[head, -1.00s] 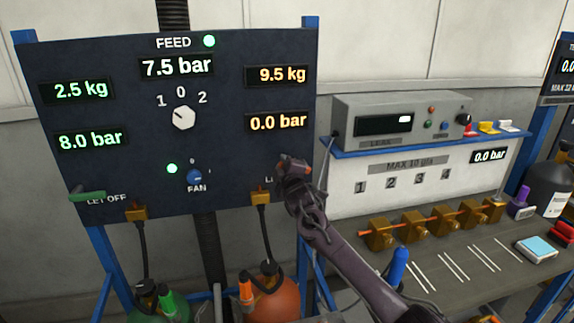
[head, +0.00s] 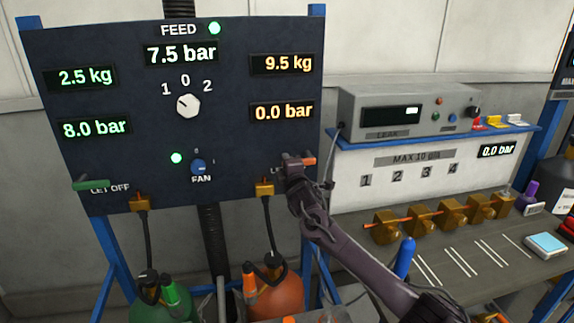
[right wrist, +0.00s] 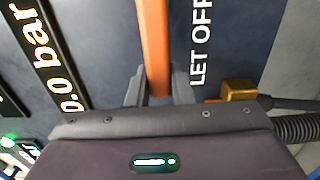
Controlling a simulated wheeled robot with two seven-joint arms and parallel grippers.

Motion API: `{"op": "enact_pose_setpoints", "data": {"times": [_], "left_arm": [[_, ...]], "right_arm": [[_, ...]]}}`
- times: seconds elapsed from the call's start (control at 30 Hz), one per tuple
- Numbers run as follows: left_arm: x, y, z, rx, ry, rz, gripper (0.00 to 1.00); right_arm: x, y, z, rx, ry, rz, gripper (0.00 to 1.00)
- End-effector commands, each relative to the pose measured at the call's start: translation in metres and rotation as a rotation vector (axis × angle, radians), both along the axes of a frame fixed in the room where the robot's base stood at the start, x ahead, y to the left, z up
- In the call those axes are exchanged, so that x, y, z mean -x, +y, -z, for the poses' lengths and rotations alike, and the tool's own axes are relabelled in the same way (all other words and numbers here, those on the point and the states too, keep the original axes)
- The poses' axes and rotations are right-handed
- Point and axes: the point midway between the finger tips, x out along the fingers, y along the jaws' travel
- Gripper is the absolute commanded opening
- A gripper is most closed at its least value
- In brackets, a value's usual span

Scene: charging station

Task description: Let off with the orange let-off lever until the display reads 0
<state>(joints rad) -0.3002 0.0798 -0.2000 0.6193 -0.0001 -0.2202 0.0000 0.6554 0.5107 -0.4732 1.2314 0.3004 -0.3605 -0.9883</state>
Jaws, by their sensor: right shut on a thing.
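The orange let-off lever (head: 309,161) is at the lower right of the dark feed panel and looks roughly level in the head view. In the right wrist view the lever (right wrist: 153,50) runs up between the fingers, beside the "LET OFF" lettering. My right gripper (head: 294,161) is shut on the lever; its fingers (right wrist: 156,88) sit on either side of it. The orange pressure display (head: 284,112) reads 0.0 bar, and the same display (right wrist: 52,60) shows sideways in the right wrist view. The orange weight display (head: 284,64) reads 9.5 kg. My left gripper is not in view.
A green lever (head: 90,184) is at the panel's lower left. A brass fitting with a hose (head: 265,187) sits just left of my right gripper. Green (head: 160,305) and orange (head: 277,296) bottles stand below. A workbench (head: 440,262) lies to the right.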

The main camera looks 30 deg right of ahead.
Motion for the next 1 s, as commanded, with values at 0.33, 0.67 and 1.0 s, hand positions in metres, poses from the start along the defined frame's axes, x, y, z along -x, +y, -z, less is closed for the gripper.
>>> {"op": "enact_pose_setpoints", "data": {"times": [0.33,0.67,1.0], "left_arm": [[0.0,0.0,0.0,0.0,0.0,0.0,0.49],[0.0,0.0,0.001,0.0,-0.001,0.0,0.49],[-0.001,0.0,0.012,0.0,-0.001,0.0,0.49]], "right_arm": [[0.0,0.001,0.003,0.005,0.006,-0.002,0.41],[0.002,0.001,0.002,0.002,0.004,-0.002,0.42],[0.04,0.01,0.005,0.004,0.004,-0.002,0.42]]}}
